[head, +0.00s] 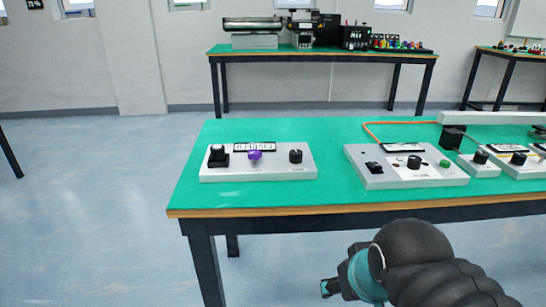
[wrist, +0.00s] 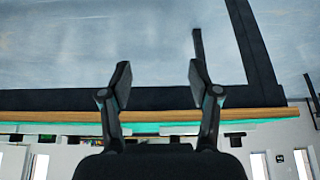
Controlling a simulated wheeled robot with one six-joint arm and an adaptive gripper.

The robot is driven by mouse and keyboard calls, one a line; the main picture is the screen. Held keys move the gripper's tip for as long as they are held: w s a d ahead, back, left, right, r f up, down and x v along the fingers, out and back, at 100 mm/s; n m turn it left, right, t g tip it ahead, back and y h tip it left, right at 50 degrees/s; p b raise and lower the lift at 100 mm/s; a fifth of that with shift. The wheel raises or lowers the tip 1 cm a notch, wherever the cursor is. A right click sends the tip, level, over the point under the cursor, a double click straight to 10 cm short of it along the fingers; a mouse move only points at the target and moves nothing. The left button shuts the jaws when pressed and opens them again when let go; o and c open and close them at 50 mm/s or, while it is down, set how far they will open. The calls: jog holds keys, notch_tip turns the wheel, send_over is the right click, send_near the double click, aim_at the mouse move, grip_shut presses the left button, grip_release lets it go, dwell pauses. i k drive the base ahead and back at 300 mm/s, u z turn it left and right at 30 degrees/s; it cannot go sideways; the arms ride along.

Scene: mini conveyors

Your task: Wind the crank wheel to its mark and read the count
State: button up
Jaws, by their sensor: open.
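A pale control box (head: 215,173) stands at the left of the green table in the head view. It carries a black switch (head: 217,155), a counter display (head: 255,147), a purple knob (head: 254,155) and a black knob (head: 295,156). The digits are too small to read surely. No crank wheel or mark can be told for certain; the purple knob may be its handle. My gripper (wrist: 160,78) is open and empty in the wrist view, its fingers apart. In the head view it is low in front of the table, mostly hidden behind my arm.
The green table (head: 240,197) has a wooden front edge, also seen in the wrist view (wrist: 60,115). A second control box (head: 358,168) and smaller units (head: 478,163) stand to the right, with an orange cable (head: 385,143) behind. Bare green surface lies between the two boxes.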

aim_at(295, 155)
jog(key=z, duration=0.55)
jog(key=k, duration=1.25)
jog(key=z, duration=0.05)
jog(key=i, duration=0.45)
jog(key=u, duration=0.55)
jog(key=i, duration=1.2)
jog(key=z, duration=0.55)
